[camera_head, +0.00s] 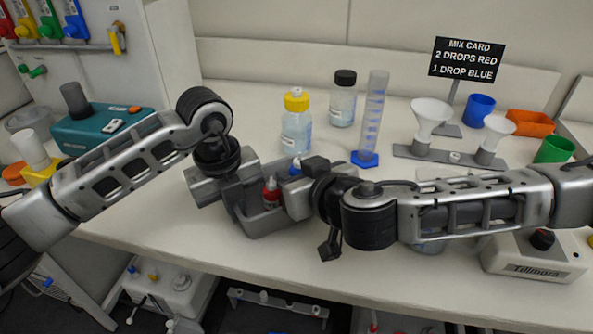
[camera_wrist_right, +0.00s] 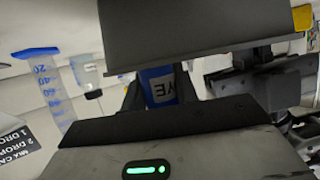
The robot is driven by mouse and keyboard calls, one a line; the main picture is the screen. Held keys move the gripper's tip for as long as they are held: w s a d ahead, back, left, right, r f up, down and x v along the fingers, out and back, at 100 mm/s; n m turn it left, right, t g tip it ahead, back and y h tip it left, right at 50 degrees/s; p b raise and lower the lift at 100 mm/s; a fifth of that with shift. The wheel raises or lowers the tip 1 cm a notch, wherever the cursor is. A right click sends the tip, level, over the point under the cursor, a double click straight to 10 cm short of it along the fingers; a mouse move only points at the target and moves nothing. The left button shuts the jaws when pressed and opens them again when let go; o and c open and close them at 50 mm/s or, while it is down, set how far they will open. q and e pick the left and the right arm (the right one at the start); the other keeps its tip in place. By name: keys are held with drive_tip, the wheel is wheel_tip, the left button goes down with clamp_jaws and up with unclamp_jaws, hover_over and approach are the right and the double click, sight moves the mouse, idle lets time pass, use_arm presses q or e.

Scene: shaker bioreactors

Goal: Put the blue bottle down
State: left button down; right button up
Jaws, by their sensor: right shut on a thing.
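The blue bottle shows as a blue cap (camera_head: 295,167) at my right gripper (camera_head: 303,187) in the head view. In the right wrist view its blue body (camera_wrist_right: 160,86), with part of a white label, sits between the jaws of my right gripper (camera_wrist_right: 165,88), which is shut on it. Its base is hidden, so I cannot tell whether it touches anything.
A yellow-capped bottle (camera_head: 296,128), a black-capped bottle (camera_head: 343,100) and a measuring cylinder (camera_head: 372,120) stand behind the grippers. A rack with white funnels (camera_head: 431,113) is at right. A Tillmora device (camera_head: 533,258) sits front right. The front table strip (camera_head: 200,240) is clear.

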drive_tip(key=shift+f, duration=0.3)
drive_tip(key=o, duration=0.6)
drive_tip(key=shift+r, duration=0.1)
drive_tip(key=shift+r, duration=0.3)
drive_tip(key=v, duration=0.7)
drive_tip(key=shift+s+r, duration=0.2)
drive_tip(key=shift+r, duration=0.1)
drive_tip(key=shift+d, duration=0.1)
